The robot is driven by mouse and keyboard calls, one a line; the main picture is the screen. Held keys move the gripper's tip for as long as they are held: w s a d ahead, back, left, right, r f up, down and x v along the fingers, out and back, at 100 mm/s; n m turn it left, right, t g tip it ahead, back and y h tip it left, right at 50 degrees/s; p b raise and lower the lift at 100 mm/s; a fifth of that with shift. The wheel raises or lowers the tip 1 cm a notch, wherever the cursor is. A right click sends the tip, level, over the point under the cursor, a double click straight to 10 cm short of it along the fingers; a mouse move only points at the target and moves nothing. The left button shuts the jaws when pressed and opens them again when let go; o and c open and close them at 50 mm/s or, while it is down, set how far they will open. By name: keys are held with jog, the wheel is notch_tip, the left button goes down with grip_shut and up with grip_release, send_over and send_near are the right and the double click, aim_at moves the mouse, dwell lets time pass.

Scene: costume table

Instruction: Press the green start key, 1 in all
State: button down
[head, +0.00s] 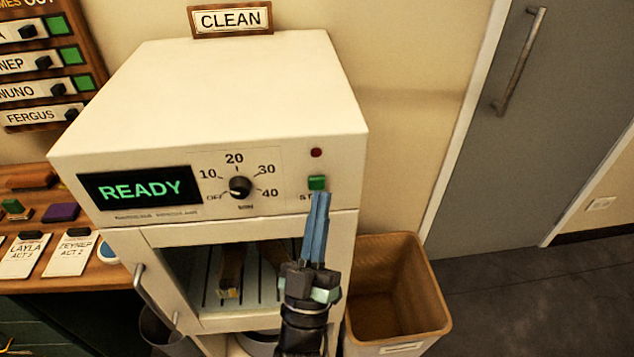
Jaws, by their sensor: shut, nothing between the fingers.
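The green start key (317,183) is on the right of the white machine's front panel, below a small dark red lamp (316,153). My gripper (320,196) is shut and empty, with its blue fingers pointing up at the key. The fingertips appear just below the key in the picture and cover part of the label under it. I cannot tell whether they touch it. The display (134,189) reads READY in green. The black dial (240,187) sits on a scale marked OFF, 10, 20, 30 and 40, its pointer hard to read.
The white machine (220,95) has an open-looking lower compartment (205,280) with slats and brown items inside. A tan bin (395,290) stands at its right. A wooden table (85,284) with labelled cards is at the left. A grey door (510,130) is at the right.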

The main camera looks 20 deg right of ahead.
jog(key=shift+w, duration=0.15)
dwell(0.5)
jog(key=shift+w+d+b, duration=0.15)
jog(key=shift+w+b, duration=0.15)
jog(key=shift+b, duration=0.05)
jog(key=shift+w+d+b, duration=0.1)
jog(key=shift+w+b, duration=0.25)
jog(key=shift+w, duration=0.1)
dwell(0.5)
jog(key=shift+s, duration=0.2)
jog(key=shift+s+a+p, duration=0.25)
jog(key=shift+s+p, duration=0.15)
jog(key=shift+s, duration=0.3)
jog(key=shift+s+a+p, duration=0.2)
jog(key=shift+s+p, duration=0.1)
jog(key=shift+s, duration=0.5)
jog(key=shift+s+a+p, duration=0.25)
jog(key=shift+s+p, duration=0.05)
jog(key=shift+s, duration=0.5)
jog(key=shift+s+a+p, duration=0.2)
jog(key=shift+s+p, duration=0.1)
jog(key=shift+s, duration=0.5)
